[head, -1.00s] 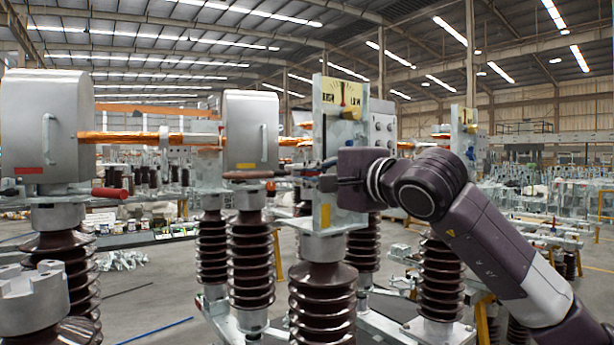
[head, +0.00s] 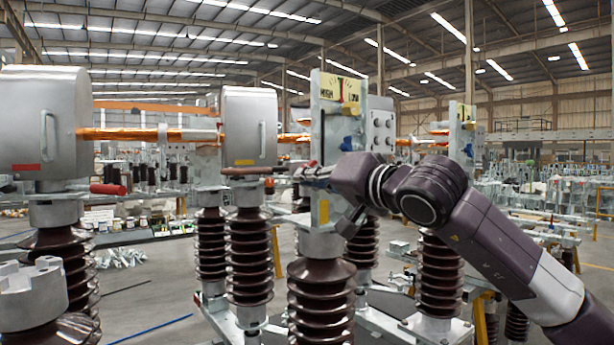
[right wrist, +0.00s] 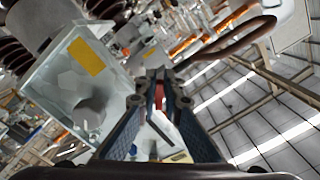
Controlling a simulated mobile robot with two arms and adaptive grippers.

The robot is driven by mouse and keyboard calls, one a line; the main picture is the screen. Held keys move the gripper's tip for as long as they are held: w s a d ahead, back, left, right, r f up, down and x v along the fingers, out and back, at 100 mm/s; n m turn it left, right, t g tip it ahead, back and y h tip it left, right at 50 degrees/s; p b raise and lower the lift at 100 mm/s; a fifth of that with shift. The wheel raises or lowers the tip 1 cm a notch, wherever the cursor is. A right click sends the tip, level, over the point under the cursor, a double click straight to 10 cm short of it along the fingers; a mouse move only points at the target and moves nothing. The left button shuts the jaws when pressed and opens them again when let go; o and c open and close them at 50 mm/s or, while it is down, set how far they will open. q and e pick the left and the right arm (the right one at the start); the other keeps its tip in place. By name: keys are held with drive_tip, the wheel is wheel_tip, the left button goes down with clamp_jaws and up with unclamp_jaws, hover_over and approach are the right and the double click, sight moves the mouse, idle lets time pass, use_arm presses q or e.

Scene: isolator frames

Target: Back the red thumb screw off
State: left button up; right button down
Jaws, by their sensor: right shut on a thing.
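My right gripper (head: 312,178) reaches in from the right to the front of the upright metal bracket (head: 326,120), below its yellow dial. In the right wrist view the two fingers (right wrist: 160,92) are closed together around a small red piece, the red thumb screw (right wrist: 160,97). Only a sliver of it shows between the fingertips. The yellow dial plate (head: 340,92) marked HIGH and LOW has a red pointer. My left gripper is not in view.
A brown-handled rod (head: 250,171) runs left from near the gripper. A red-handled lever (head: 108,189) is farther left. Two grey metal housings (head: 42,120) (head: 249,125) joined by a copper bar (head: 150,134) stand on ribbed brown insulators. A blue knob (head: 347,143) is close above my wrist.

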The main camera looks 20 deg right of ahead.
drive_tip(key=shift+d+n, duration=0.25)
drive_tip(key=shift+n, duration=0.85)
drive_tip(key=shift+r, duration=0.1)
drive_tip(key=shift+r, duration=0.1)
drive_tip(key=c, duration=2.3)
unclamp_jaws()
drive_tip(key=shift+w, duration=0.15)
drive_tip(key=shift+d, duration=0.1)
drive_tip(key=v, duration=1.2)
